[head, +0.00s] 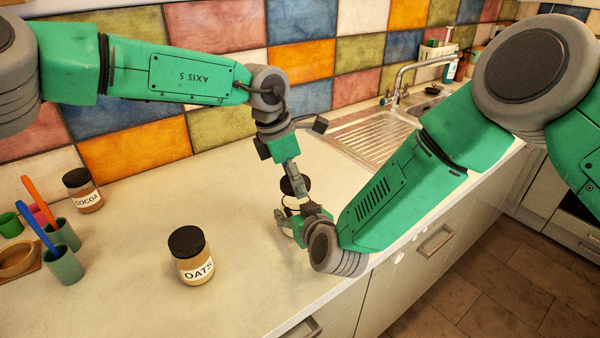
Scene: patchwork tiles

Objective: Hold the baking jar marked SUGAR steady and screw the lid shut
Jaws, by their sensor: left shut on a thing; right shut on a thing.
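A small jar (291,203) with a dark lid (295,186) stands on the counter near its front edge. No label on it can be read, because my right gripper and arm hide much of it. My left gripper (292,174) comes down from above and is shut on the lid. My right gripper (291,221) is low at the counter and is shut on the jar's body from the right. The lid sits at the top of the jar; I cannot tell how tightly.
An OATS jar (190,262) stands to the left, and a COCOA jar (87,198) farther back. Cups with utensils (63,264) and a wooden bowl (18,260) are at the far left. A sink with a tap (403,75) lies behind right. Counter between the jars is clear.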

